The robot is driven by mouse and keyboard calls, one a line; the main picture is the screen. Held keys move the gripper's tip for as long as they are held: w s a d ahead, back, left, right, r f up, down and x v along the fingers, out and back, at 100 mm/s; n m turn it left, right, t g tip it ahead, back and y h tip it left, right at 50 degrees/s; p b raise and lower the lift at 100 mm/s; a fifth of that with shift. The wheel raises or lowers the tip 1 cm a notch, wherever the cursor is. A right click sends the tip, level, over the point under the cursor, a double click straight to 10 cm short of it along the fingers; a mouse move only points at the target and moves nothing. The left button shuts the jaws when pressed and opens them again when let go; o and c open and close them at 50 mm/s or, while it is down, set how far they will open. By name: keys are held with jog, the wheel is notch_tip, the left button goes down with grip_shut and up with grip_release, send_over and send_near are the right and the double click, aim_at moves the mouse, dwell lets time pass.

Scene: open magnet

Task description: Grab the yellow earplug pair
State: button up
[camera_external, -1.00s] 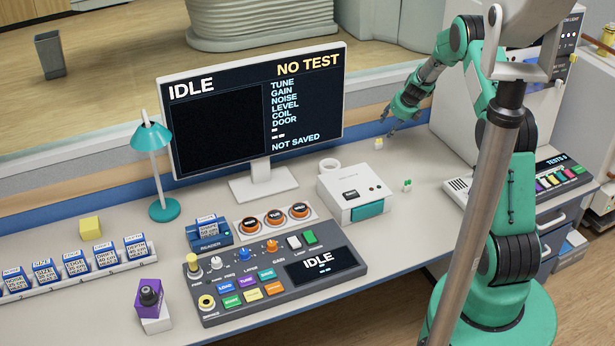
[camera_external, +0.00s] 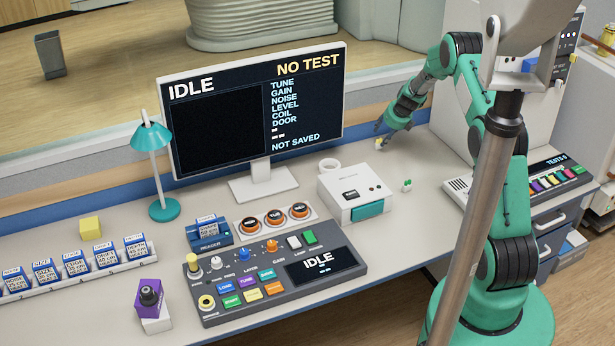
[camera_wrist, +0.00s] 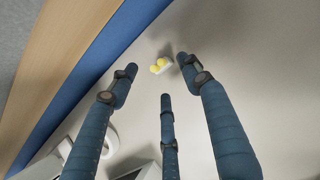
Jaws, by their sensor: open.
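The yellow earplug pair (camera_wrist: 158,66) sits on a small white base on the desk, ahead of my fingertips in the wrist view. In the external view the yellow earplug pair (camera_external: 379,142) is at the back of the desk, right of the monitor. My gripper (camera_external: 384,128) is just above and beside it, pointing down. In the wrist view my gripper (camera_wrist: 157,75) is open, its three dark fingers spread and empty. The earplugs lie between the upper two fingers, nearer the right one. I cannot tell whether that finger touches them.
A green earplug pair (camera_external: 406,185) stands on the desk nearer the front. A white box with a teal front (camera_external: 356,191) and a white ring (camera_external: 329,165) are to the left. The monitor (camera_external: 258,110) stands further left. A blue strip (camera_wrist: 80,80) and wooden ledge run behind the desk.

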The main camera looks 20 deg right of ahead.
aim_at(380, 140)
jog(key=shift+b+x, duration=0.85)
jog(key=shift+x, duration=1.7)
jog(key=shift+a, duration=0.1)
jog(key=c, duration=0.8)
jog(key=shift+c, duration=0.2)
